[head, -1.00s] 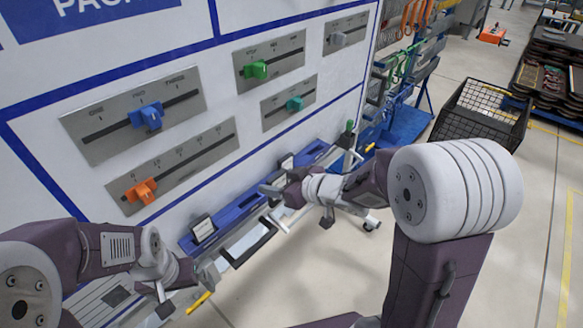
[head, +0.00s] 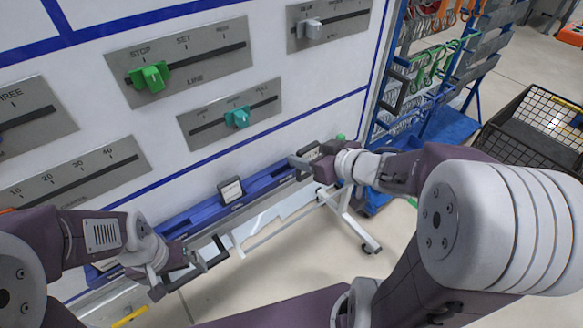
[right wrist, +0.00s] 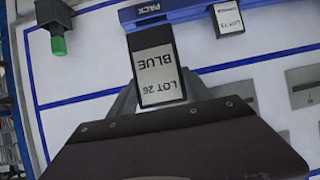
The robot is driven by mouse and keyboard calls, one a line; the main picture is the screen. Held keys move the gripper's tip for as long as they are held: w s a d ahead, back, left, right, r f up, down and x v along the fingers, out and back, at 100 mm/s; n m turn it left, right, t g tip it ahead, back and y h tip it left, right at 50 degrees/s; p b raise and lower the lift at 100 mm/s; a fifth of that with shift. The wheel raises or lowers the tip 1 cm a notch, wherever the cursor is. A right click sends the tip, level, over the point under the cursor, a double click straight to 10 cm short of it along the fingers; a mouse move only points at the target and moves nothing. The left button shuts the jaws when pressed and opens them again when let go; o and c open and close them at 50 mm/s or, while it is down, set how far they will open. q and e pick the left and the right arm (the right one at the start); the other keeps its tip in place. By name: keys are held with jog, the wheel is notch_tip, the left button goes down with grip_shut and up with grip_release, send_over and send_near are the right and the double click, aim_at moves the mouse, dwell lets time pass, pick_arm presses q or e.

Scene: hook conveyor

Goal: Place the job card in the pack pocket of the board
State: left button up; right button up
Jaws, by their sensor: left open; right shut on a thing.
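The job card (right wrist: 160,76), white with a dark border and marked LOT 26 BLUE, shows upside down in the right wrist view. My right gripper is shut on it. The card's far end overlaps the blue rail by the PACK label (right wrist: 150,8); I cannot tell whether it is inside the pocket. In the head view my right gripper (head: 305,170) is at the right part of the blue rail (head: 268,180), low on the white board (head: 200,28). My left gripper (head: 196,270) is open and empty, below and in front of the rail at the lower left.
Another card (head: 231,190) stands on the rail left of my right gripper. Slider plates with a green slider (head: 150,76), a teal slider (head: 237,118) and a grey slider (head: 309,27) are above. A wire basket (head: 535,125) stands at right.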

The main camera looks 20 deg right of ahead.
jog(key=shift+s+d+r+h, duration=0.15)
jog(key=shift+s+d+h, duration=0.1)
jog(key=shift+s+h, duration=0.05)
jog(key=shift+s+a+r, duration=0.15)
jog(key=shift+s+a, duration=0.05)
jog(key=shift+a, duration=0.15)
jog(key=shift+w+a, duration=0.15)
jog(key=shift+a, duration=0.1)
jog(key=b+x, duration=0.2)
jog(key=x, duration=0.2)
jog(key=b+x, duration=0.2)
jog(key=x, duration=0.2)
jog(key=b+x, duration=0.1)
jog(key=x, duration=0.4)
jog(key=shift+d+f+b, duration=0.1)
jog(key=shift+f+b, duration=0.2)
jog(key=shift+b, duration=0.1)
jog(key=shift+w, duration=0.15)
jog(key=shift+m, duration=0.3)
notch_tip(320, 180, down, 4)
jog(key=b, duration=0.3)
jog(key=shift+f, duration=0.2)
jog(key=shift+r, duration=0.15)
jog(key=o, duration=1.4)
jog(key=shift+c, duration=0.2)
pick_arm(q)
notch_tip(320, 180, down, 9)
jog(key=a, duration=0.1)
jog(key=shift+s, duration=0.15)
jog(key=shift+a, duration=0.1)
